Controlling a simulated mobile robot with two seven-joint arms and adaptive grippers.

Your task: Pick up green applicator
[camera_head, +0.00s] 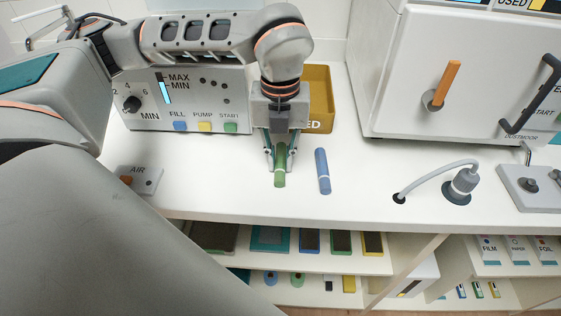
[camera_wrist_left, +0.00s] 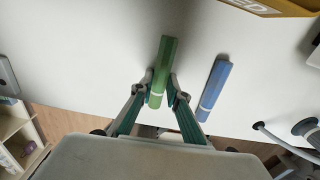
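The green applicator (camera_head: 280,170) is a short green stick with a pale band near its front end, on the white counter (camera_head: 230,190). My left gripper (camera_head: 280,155) reaches down over it, one finger on each side. In the left wrist view the fingertips (camera_wrist_left: 161,80) are drawn in close against the sides of the green applicator (camera_wrist_left: 165,52), which appears held between them. Whether it is clear of the counter cannot be told. My right gripper is not in view.
A blue stick (camera_head: 322,168) lies just right of the green applicator. A yellow bin (camera_head: 319,90) stands behind, beside a control panel (camera_head: 190,105). A large white machine (camera_head: 415,70) and a corded grey tool (camera_head: 462,183) are to the right. Shelves (camera_head: 230,257) lie below the counter.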

